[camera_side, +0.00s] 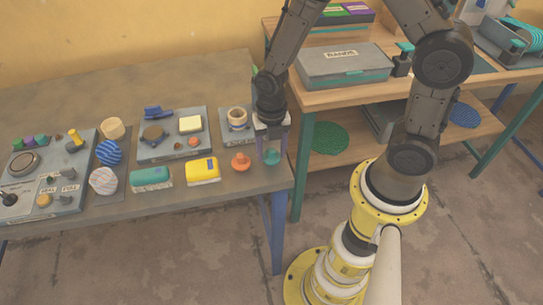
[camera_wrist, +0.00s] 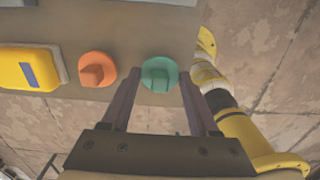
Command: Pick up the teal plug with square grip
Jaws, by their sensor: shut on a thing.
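The teal plug with square grip (camera_wrist: 159,74) is between the two fingers of my gripper (camera_wrist: 159,80) in the wrist view. Its round base and raised grip face the camera. In the side view the teal plug (camera_side: 272,158) shows below my gripper (camera_side: 272,148), by the right end of the grey table. My gripper points down and is shut on the plug. Whether the plug touches the table top cannot be told.
An orange plug (camera_side: 240,162) stands just left of my gripper. A yellow block (camera_side: 203,172) and a teal block (camera_side: 151,178) lie further left. A grey plate with a round socket (camera_side: 237,120) lies behind. The table edge is close on the right.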

